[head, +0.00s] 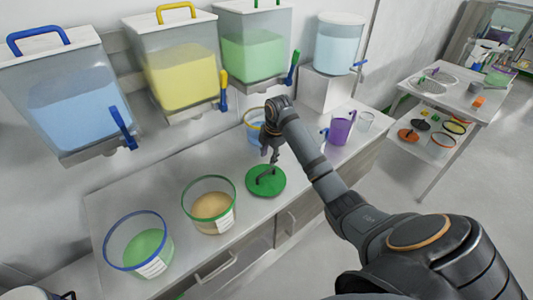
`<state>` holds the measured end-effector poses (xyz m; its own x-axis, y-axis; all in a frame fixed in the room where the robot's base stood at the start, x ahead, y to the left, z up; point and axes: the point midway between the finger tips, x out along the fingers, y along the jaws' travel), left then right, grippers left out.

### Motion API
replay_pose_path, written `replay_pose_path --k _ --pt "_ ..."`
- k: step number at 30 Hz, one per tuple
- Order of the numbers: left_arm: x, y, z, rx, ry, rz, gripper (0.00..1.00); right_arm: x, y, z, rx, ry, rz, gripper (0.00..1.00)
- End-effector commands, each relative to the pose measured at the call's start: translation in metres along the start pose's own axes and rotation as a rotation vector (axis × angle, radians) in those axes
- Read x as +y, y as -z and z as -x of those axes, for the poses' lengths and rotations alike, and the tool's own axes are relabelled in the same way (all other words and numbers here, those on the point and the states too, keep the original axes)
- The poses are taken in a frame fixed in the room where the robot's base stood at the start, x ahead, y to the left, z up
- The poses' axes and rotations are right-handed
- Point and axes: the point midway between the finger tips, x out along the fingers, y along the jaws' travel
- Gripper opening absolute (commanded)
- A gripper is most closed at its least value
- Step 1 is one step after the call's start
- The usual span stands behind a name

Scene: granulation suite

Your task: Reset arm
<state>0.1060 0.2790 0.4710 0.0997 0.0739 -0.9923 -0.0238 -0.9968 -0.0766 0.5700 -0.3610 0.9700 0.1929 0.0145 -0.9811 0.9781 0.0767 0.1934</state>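My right arm reaches in from the lower right. Its gripper (270,157) points down over the counter, just above a round green lid (274,187) with a dark handle. The fingers are small and dark here, so I cannot tell whether they are apart or closed, or whether they touch the handle. The lid appears to lie flat on the counter. My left gripper is not in view.
The counter (172,200) holds a blue-rimmed tub (140,245), a green-rimmed tub (210,205), a partly hidden tub (254,130) behind my gripper and a purple jug (341,128). Dispensers (180,75) hang above. A side table (447,92) stands right; floor between is clear.

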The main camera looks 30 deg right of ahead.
Motion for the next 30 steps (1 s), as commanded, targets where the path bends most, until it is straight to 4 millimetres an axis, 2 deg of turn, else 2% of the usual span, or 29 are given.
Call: replay_pose_path --k 7,10,13,15,18,24,30 --pt "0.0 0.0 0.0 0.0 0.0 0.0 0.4 -0.001 0.001 -0.001 0.0 0.0 -0.003 0.35" --pt "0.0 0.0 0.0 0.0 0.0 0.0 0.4 -0.014 0.012 -0.014 -0.008 0.004 -0.06 0.35" --pt "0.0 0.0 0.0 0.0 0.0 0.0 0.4 -0.05 0.04 -0.041 -0.031 -0.002 -0.238 0.35" --pt "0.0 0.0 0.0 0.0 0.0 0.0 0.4 -0.085 0.065 -0.056 -0.043 -0.023 -0.42 0.35" --pt "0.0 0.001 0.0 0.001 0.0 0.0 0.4 -0.127 0.091 -0.064 -0.044 -0.055 -0.665 0.35" --pt "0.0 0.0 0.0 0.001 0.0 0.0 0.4 -0.185 0.12 -0.058 -0.026 -0.104 -1.027 0.35" --pt "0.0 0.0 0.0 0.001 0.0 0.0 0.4 -0.227 0.135 -0.041 -0.004 -0.14 -1.318 0.35"
